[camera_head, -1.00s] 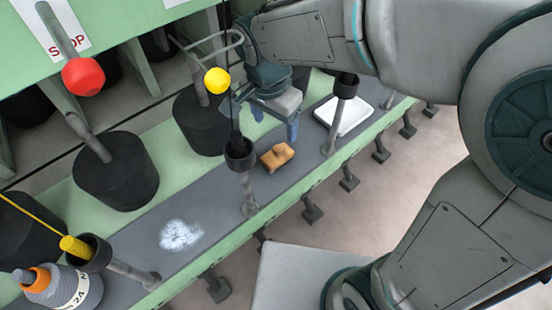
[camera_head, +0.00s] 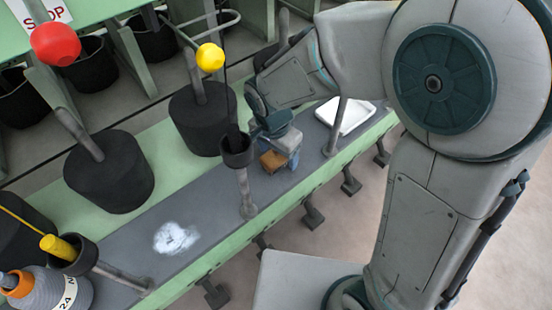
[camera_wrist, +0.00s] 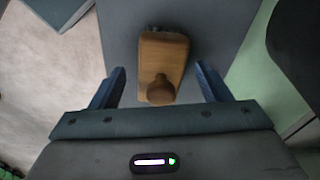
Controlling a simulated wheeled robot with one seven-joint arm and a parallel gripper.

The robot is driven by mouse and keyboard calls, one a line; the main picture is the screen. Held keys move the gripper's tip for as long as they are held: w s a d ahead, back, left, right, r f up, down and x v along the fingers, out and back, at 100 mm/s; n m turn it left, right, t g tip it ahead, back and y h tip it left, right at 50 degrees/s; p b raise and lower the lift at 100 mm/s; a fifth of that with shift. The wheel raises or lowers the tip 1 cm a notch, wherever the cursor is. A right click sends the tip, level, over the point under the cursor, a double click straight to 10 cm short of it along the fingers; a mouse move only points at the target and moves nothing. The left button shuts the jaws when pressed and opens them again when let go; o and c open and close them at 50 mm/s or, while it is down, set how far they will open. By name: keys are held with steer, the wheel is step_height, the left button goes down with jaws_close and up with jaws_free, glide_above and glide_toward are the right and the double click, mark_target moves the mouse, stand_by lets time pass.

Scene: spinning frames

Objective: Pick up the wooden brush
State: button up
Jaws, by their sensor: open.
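The wooden brush (camera_head: 272,161) lies on the grey shelf of the green frame, partly hidden by my gripper in the head view. In the wrist view the brush (camera_wrist: 163,60) shows a flat wooden block with a round knob handle toward my gripper and dark bristles at its far end. My gripper (camera_head: 282,160) is low over the brush. In the wrist view my gripper (camera_wrist: 162,80) is open, with one blue finger on each side of the knob end. A gap shows between each finger and the wood.
A white tray (camera_head: 346,116) sits further right on the shelf. A grey post with a black cup (camera_head: 236,150) stands just left of my gripper. A white fluffy patch (camera_head: 175,238) lies further left. Black cylinders (camera_head: 108,172) stand behind the shelf.

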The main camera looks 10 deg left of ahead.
steer(key=shift+w+f, duration=0.1)
steer(key=shift+f, duration=0.65)
steer(key=c, duration=1.1)
steer(key=shift+r, duration=0.1)
steer(key=shift+c, duration=0.2)
